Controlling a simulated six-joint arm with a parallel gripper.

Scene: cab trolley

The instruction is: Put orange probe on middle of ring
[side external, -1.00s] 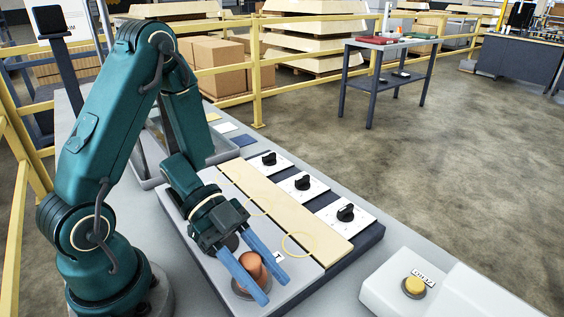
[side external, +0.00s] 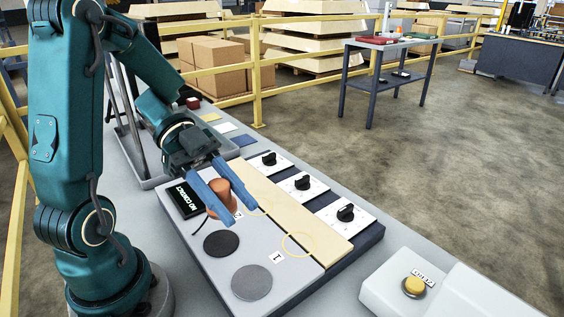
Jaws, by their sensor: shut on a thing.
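The orange probe (side external: 221,188) is a short cylinder held between the two blue fingers of my gripper (side external: 240,212). My gripper is shut on it above the grey panel (side external: 197,254), near the label 2. I cannot tell how far above the panel the probe is. Another ring farther back on the board is mostly hidden by my fingers.
A dark disc (side external: 221,243) and a grey disc (side external: 251,282) lie bare on the panel. A black display (side external: 185,200) reads NO CONTACT. Several black knobs (side external: 345,213) stand right of the board. A yellow button (side external: 414,286) sits on a white box at front right.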

